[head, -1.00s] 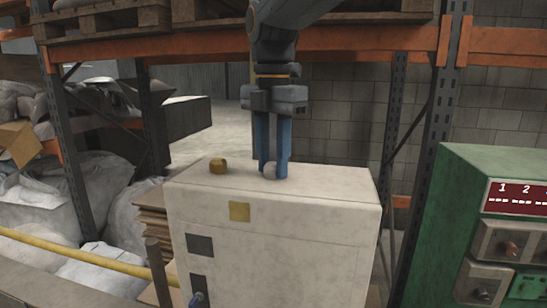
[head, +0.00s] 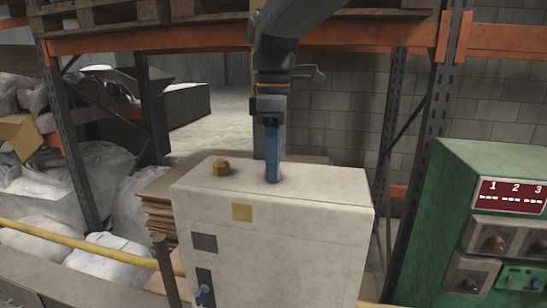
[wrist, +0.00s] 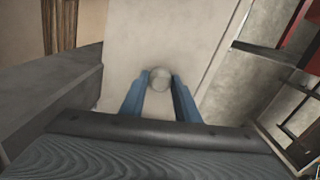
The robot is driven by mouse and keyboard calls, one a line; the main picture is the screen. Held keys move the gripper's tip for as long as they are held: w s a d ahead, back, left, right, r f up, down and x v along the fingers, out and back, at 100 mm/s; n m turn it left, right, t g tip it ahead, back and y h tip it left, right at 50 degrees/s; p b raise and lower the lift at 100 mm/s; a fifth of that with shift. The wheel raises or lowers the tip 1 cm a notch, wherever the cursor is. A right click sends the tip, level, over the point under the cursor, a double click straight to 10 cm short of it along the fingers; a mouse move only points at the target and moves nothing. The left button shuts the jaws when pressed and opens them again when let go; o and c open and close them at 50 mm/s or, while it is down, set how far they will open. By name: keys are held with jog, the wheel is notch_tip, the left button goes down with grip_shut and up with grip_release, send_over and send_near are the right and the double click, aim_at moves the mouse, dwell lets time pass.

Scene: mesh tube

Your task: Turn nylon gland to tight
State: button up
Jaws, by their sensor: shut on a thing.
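The nylon gland shows as a pale round knob (wrist: 160,78) on top of the white cabinet (head: 290,245) in the wrist view. My gripper (head: 273,178) points straight down onto the cabinet top, and its blue fingers stand at either side of the gland. In the wrist view my gripper (wrist: 160,88) is shut on the gland. In the head view the fingers line up one behind the other and hide the gland. A brass-coloured gland (head: 221,167) stands to the left on the same top.
A green control box (head: 455,200) with a red numbered display stands at the right. An orange shelf beam (head: 150,48) crosses behind my arm. A yellow rail (head: 90,246) runs at the lower left, near stacked cardboard (head: 160,215) and white sacks.

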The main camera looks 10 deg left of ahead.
jog(key=m+p, duration=0.2)
jog(key=m, duration=0.3)
jog(key=shift+r+m, duration=0.1)
jog(key=shift+m, duration=0.2)
jog(key=m, duration=0.5)
dwell(0.4)
jog(key=o, duration=1)
jog(key=shift+o, duration=0.2)
notch_tip(320, 180, up, 7)
jog(key=shift+f+b, duration=0.1)
jog(key=shift+b, duration=1.1)
jog(key=shift+r, duration=0.45)
jog(key=shift+d, duration=0.1)
